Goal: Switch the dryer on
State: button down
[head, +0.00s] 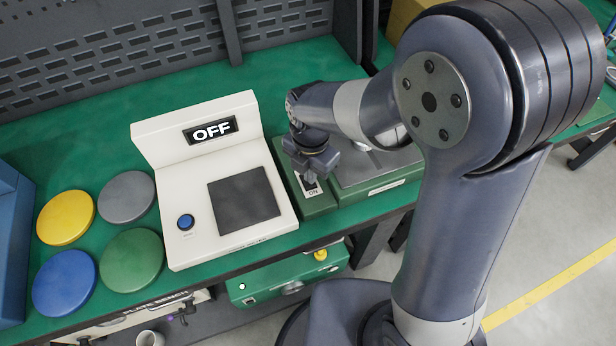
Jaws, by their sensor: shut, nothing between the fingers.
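My gripper (311,178) points down over the front left part of a green machine (322,208) on the bench. Its fingers are shut and empty, at or just above a small switch plate marked "ON" (313,191). The fingers cover most of the switch, so its position is hidden, and I cannot tell whether they touch it. The green machine has a grey metal top (375,168), partly hidden by my arm. Left of it stands a white unit (185,235) with a display (211,130) reading "OFF", a black square pad (244,199) and a blue button (185,222). No label naming the dryer is readable.
Yellow (65,217), grey (126,196), blue (64,283) and green (131,259) discs lie on the green bench (90,170) at left, beside a blue bin (10,245). A perforated panel (120,50) stands behind. A green box (290,278) sits below the bench.

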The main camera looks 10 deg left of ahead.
jog(key=shift+f+b, duration=0.7)
jog(key=shift+f, duration=0.2)
jog(key=shift+r, duration=0.1)
dwell(0.3)
jog(key=shift+r+p, duration=2.9)
jog(key=shift+r, duration=0.55)
jog(key=shift+f, duration=0.15)
